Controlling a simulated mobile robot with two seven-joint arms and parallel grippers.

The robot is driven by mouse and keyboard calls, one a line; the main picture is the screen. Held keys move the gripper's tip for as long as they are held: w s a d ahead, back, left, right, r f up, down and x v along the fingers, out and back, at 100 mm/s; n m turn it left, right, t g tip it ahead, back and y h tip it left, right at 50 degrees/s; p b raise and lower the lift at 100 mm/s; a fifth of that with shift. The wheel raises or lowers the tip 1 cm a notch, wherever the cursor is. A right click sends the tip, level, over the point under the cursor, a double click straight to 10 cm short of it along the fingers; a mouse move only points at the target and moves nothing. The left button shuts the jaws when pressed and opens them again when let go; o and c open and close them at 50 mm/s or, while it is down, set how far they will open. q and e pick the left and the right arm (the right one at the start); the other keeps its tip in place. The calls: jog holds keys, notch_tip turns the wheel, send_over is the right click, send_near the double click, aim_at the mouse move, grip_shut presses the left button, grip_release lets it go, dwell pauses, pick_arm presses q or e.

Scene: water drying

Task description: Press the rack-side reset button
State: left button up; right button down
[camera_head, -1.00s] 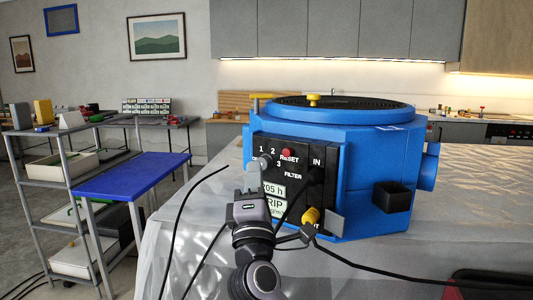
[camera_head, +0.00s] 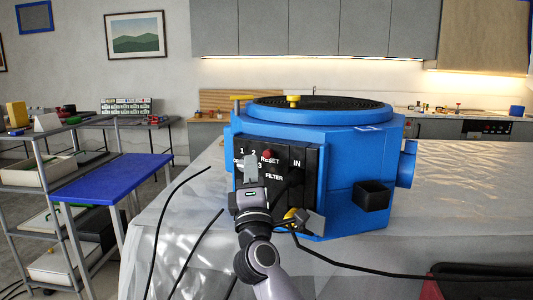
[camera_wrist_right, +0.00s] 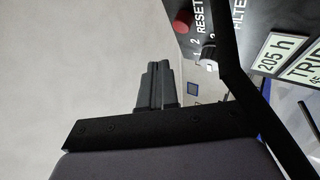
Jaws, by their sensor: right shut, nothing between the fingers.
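The blue machine (camera_head: 345,150) stands on the covered table with a black control panel (camera_head: 304,180) on its front. The red reset button (camera_head: 267,154) sits on the panel's upper part, beside the RESET label. It also shows in the right wrist view (camera_wrist_right: 183,22), near the selector knob (camera_wrist_right: 208,58). My right gripper (camera_head: 251,165) is shut and empty, in front of the panel, below and a little left of the button. In the right wrist view its closed fingertips (camera_wrist_right: 157,75) are apart from the button. My left gripper is not in view.
A black cable (camera_head: 375,272) runs along the table, and a yellow fitting (camera_head: 291,214) is at the panel's lower edge. A blue-topped side table (camera_head: 108,178) and a grey shelf rack (camera_head: 48,150) stand at the left. The table right of the machine is largely clear.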

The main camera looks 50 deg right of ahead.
jog(key=shift+w+d+b, duration=0.15)
jog(key=shift+w+d, duration=0.05)
jog(key=shift+d, duration=0.5)
jog(key=shift+w+d+b, duration=0.15)
jog(key=shift+d, duration=0.5)
dwell(1.1)
jog(key=shift+w+d, duration=0.1)
jog(key=shift+d, duration=0.3)
jog(key=shift+w+d, duration=0.1)
jog(key=shift+d, duration=0.4)
dwell(0.6)
jog(key=shift+b, duration=0.3)
jog(key=shift+s+a, duration=0.25)
jog(key=shift+a, duration=0.65)
jog(key=shift+s+a+b, duration=0.1)
jog(key=shift+s+a, duration=0.1)
jog(key=shift+a, duration=0.6)
jog(key=shift+s+a+b, duration=0.15)
jog(key=shift+a, duration=0.7)
jog(key=shift+s+a+b, duration=0.1)
jog(key=shift+s+a, duration=0.1)
jog(key=shift+a, duration=0.6)
